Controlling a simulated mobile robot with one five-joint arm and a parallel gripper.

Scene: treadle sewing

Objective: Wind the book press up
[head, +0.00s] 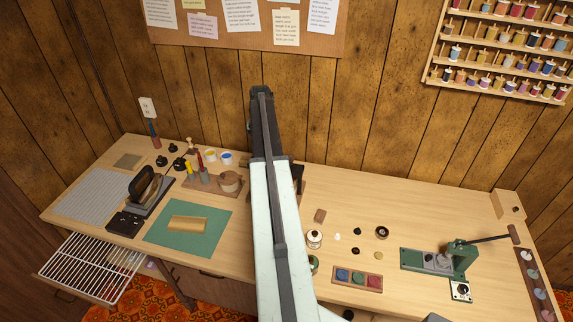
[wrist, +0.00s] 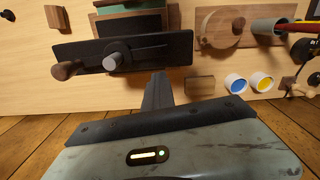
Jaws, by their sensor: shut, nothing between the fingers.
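The book press shows in the wrist view as a long black crossbar (wrist: 165,46) with a grey screw end (wrist: 112,62) at its middle. A crank arm runs from the screw to a brown wooden knob (wrist: 66,70). A dark green board and wooden pieces (wrist: 130,22) show beyond the bar. In the head view my arm hides most of the press; only a dark edge (head: 298,173) shows beside it. My gripper (wrist: 157,78) is shut and empty, its tip close to the crossbar in the picture, apart from the knob. In the head view my gripper (head: 262,92) points up toward the wall.
Left of my arm are a wooden tool block (head: 205,183), blue and yellow pots (head: 218,157), a green mat (head: 165,235) and a black stand (head: 150,190). Right of it are a three-colour tray (head: 357,278) and a green lever press (head: 440,260).

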